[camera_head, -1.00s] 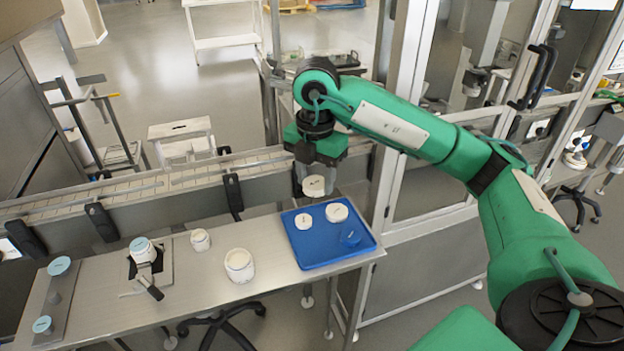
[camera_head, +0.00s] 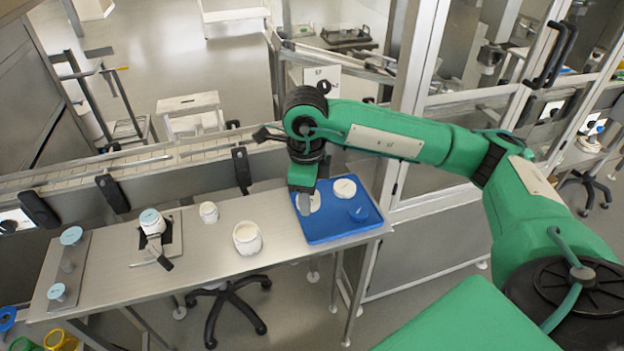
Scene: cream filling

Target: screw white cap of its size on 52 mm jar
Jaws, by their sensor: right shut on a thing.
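My right gripper (camera_head: 303,203) is low over the blue tray (camera_head: 330,234), shut on a white cap (camera_head: 315,201) that its finger partly covers. I cannot tell whether this cap touches the tray. Another white cap (camera_head: 345,188) lies on the tray to the right, with a blue cap (camera_head: 358,213) in front of it. A white jar with a pale blue top (camera_head: 151,221) stands in a holder on the bench. Sizes are not readable. My left gripper is out of view.
The steel bench (camera_head: 205,258) has free room around the jars. Two pale blue discs on posts (camera_head: 71,236) (camera_head: 57,291) stand at its left end. A conveyor (camera_head: 150,164) runs behind the bench. A glazed metal frame (camera_head: 436,150) stands to the right.

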